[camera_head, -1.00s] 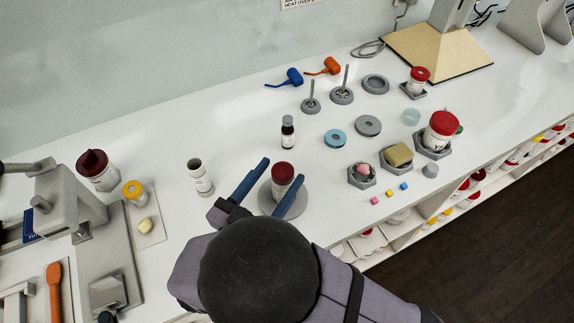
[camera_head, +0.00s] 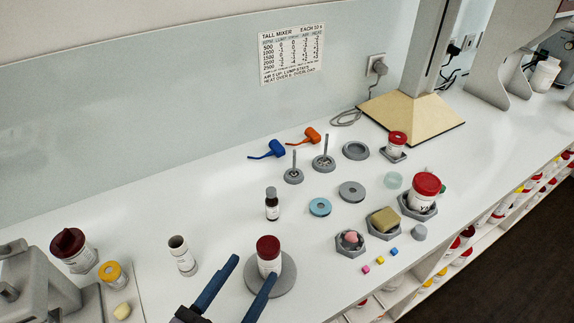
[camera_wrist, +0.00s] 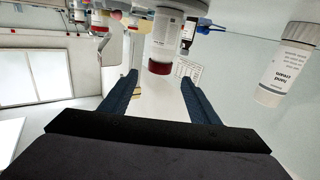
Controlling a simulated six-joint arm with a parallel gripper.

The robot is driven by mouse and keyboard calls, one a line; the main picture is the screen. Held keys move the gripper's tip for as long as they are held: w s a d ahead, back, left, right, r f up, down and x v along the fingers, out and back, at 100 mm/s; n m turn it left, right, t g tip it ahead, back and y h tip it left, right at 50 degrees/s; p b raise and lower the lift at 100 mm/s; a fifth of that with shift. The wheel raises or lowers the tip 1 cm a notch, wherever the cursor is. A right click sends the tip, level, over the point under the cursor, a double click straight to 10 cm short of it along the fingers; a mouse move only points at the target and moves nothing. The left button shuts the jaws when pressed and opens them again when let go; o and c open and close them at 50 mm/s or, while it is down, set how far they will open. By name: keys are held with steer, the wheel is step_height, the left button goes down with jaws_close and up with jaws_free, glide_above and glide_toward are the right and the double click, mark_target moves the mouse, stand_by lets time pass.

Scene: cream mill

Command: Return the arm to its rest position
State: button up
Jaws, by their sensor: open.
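My gripper (camera_head: 240,287) is open, with its two blue fingers apart at the bottom of the head view. A white jar with a dark red lid (camera_head: 269,258) stands upright on a round grey disc (camera_head: 286,277) just beyond the fingertips. In the head view the right finger overlaps the disc's near edge. In the wrist view my gripper (camera_wrist: 160,82) shows open, with nothing held between the fingers. The red-lidded jar (camera_wrist: 166,38) appears upside down ahead of them, apart from the fingers.
An open white tube (camera_head: 182,257) stands left of the jar, and a dark bottle (camera_head: 272,204) stands behind it. Hexagonal holders (camera_head: 350,245), a sponge (camera_head: 385,220) and small cubes sit to the right. A grey machine (camera_head: 35,285) is at the left.

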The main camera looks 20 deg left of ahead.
steer(key=w+d+r+m+g+y+p, duration=0.1)
steer(key=w+d+r+m, duration=0.25)
steer(key=w, duration=0.55)
steer(key=w+d+r+m+g+y+p, duration=0.1)
steer(key=w+d+r+m, duration=0.15)
steer(key=w+d, duration=0.45)
steer(key=w+d+r+m+g+y+p, duration=0.1)
steer(key=w+d+r+m+g, duration=0.2)
steer(key=w, duration=0.8)
steer(key=s+d+f+n+g+y, duration=0.1)
steer(key=s+f+n, duration=0.1)
steer(key=f, duration=0.1)
steer(key=s+d+f+n+g+y, duration=0.1)
steer(key=s+d+f+n+g, duration=0.1)
steer(key=f+n, duration=0.1)
steer(key=s+d+f+n+g+y+p, duration=0.1)
steer(key=s+f+n, duration=0.1)
steer(key=f, duration=0.1)
steer(key=shift+s+d+f+g, duration=0.2)
steer(key=shift+d+f+g, duration=0.15)
steer(key=shift+d+g, duration=0.05)
steer(key=s+d+f+n+g+h, duration=0.1)
steer(key=s+d+f+n+g, duration=0.1)
steer(key=s+d, duration=0.4)
steer(key=s+d+f+n+g+h+b, duration=0.1)
steer(key=s+d+f+g, duration=0.4)
steer(key=s, duration=0.5)
steer(key=shift+s+d+f+n+g+h, duration=0.3)
steer(key=shift+d+n+g, duration=0.15)
steer(key=shift+d, duration=0.25)
